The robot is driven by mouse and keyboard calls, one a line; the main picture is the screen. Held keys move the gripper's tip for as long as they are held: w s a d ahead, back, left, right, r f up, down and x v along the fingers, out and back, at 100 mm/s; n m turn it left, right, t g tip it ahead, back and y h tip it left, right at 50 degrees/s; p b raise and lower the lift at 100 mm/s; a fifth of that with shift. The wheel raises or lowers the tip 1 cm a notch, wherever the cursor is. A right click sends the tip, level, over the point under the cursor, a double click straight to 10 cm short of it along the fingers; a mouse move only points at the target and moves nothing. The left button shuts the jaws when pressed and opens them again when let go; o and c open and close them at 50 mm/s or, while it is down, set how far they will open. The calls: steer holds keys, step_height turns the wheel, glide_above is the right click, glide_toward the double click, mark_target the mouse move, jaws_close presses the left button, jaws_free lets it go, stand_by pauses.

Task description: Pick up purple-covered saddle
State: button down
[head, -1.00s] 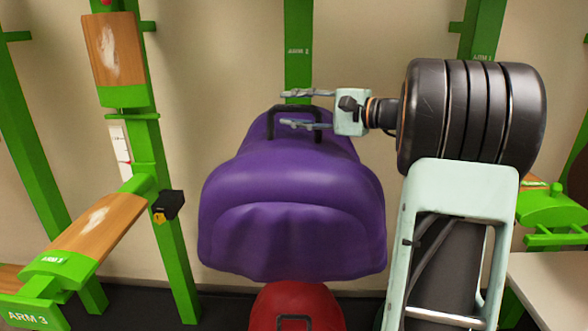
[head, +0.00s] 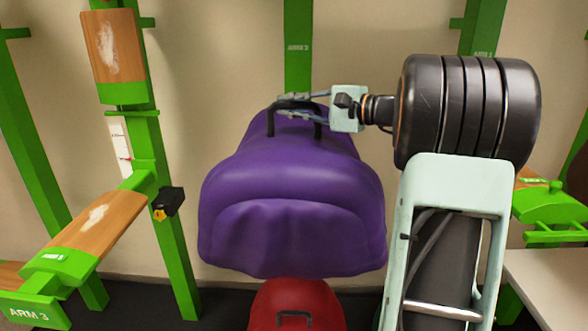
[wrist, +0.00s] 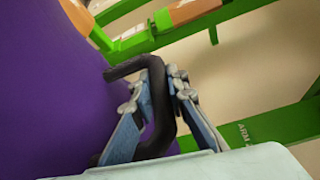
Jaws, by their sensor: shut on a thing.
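The purple-covered saddle (head: 290,205) sits in the middle of the head view, its cover draped over the sides. A black handle (head: 271,122) stands up from its top at the far end. My gripper (head: 293,102) reaches in from the right and is shut on this handle. In the wrist view, the two fingers of my gripper (wrist: 160,105) lie on either side of the black handle (wrist: 158,132). The purple cover (wrist: 50,90) fills the left of that view. What bears the saddle from below is hidden.
A red object with a dark handle (head: 297,305) is below and in front of the saddle. A green rack arm with a wooden top (head: 90,230) juts out at the left. Green posts (head: 298,50) stand at the wall behind. A pale surface (head: 555,285) is at the right.

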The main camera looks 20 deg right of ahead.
steer(key=shift+r, duration=0.2)
steer(key=shift+r, duration=0.15)
